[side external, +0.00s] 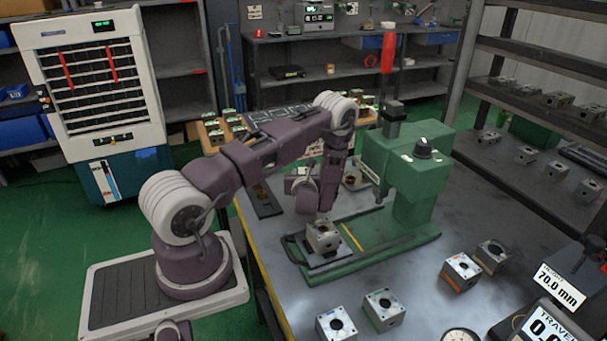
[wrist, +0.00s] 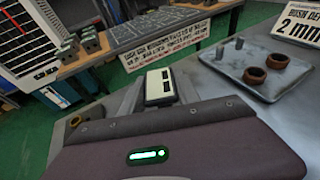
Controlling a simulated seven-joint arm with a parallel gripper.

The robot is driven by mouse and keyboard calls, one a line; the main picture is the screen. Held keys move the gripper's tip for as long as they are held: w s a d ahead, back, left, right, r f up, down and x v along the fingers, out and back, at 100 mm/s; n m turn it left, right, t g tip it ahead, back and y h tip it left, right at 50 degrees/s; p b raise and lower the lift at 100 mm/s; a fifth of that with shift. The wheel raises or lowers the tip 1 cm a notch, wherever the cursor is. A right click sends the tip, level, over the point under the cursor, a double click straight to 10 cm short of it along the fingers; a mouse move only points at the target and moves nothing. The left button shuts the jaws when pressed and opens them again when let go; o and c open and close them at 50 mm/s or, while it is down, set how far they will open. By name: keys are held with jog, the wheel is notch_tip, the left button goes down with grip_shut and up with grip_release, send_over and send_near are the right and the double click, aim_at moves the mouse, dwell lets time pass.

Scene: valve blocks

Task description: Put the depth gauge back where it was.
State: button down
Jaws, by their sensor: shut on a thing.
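My gripper (side external: 322,212) points down just above a metal valve block (side external: 322,238) with a round bore. The block sits on the green press base (side external: 385,248). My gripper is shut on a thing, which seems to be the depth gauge. A pale body with dark windows (wrist: 160,86), probably that gauge, shows just beyond my gripper's housing in the wrist view. The fingertips are hidden there, and they are very small in the side view. I cannot tell whether the gauge touches the block.
The green press (side external: 415,180) stands close to the right of my gripper. A tray (wrist: 262,72) with pins and brown bushings lies behind. Several loose valve blocks (side external: 383,309) stand at the front of the bench. A dark panel (wrist: 135,38) lies at the back.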

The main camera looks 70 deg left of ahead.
jog(key=c, duration=0.9)
grip_release()
